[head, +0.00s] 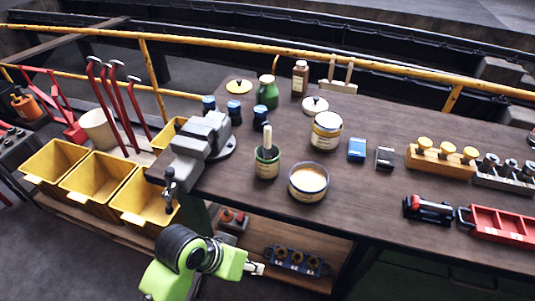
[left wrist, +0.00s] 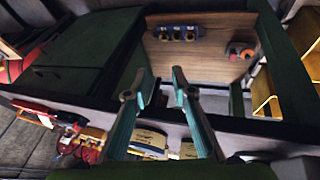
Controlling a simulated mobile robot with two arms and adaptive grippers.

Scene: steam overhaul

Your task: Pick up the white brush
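A white upright handle, which looks like the white brush (head: 267,137), stands in a dark green can (head: 267,168) on the dark table, left of a cream-filled glass bowl (head: 308,182). The brush's lower end is hidden in the can. My left gripper (head: 257,268) is low in front of the table, below the tabletop and well away from the brush. In the left wrist view my left gripper (left wrist: 160,84) has its two fingers apart with nothing between them. I cannot make out the brush there. My right gripper is in neither view.
A grey vise (head: 203,140) is at the table's left corner, with yellow bins (head: 88,181) beyond it. A labelled jar (head: 327,131) and green bottle (head: 267,93) stand behind the can. A lower shelf (head: 310,269) holds parts near my left gripper.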

